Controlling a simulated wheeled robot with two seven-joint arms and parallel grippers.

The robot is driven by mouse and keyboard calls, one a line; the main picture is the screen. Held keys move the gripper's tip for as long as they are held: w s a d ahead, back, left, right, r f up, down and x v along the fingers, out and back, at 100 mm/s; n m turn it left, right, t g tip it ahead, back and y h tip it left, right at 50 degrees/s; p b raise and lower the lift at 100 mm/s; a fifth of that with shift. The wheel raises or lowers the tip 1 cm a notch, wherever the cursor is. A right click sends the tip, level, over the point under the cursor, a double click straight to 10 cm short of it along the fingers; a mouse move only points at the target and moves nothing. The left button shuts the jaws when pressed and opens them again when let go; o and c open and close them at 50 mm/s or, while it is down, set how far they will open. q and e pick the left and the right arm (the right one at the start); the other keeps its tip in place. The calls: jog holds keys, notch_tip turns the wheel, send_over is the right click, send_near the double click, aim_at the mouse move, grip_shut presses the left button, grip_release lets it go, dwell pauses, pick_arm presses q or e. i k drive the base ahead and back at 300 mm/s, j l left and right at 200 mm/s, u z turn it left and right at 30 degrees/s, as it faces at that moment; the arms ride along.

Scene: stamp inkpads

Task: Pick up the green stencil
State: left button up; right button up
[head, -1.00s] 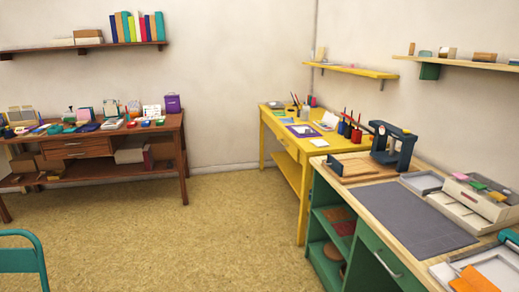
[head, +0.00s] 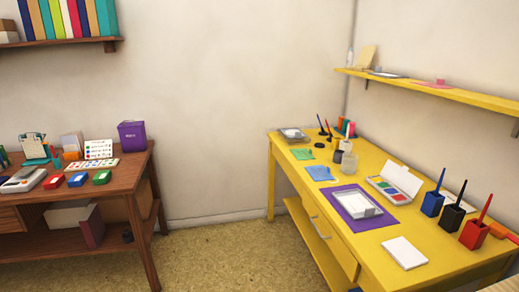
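A small flat green piece (head: 302,154), which looks like the green stencil, lies on the yellow table (head: 420,235) near its left edge. A similar flat blue piece (head: 320,173) lies just in front of it. The green piece is small in the head view, so its cut-out pattern cannot be made out. Neither of my grippers is in view.
On the yellow table are a purple mat (head: 379,217) with a white tray, a paint box (head: 394,188), a white pad (head: 404,252) and blue, black and red (head: 473,235) holders. A brown desk (head: 125,170) stands left. The floor (head: 225,260) between is clear.

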aim_at(304, 154)
jog(key=i, duration=1.5)
jog(key=z, duration=0.05)
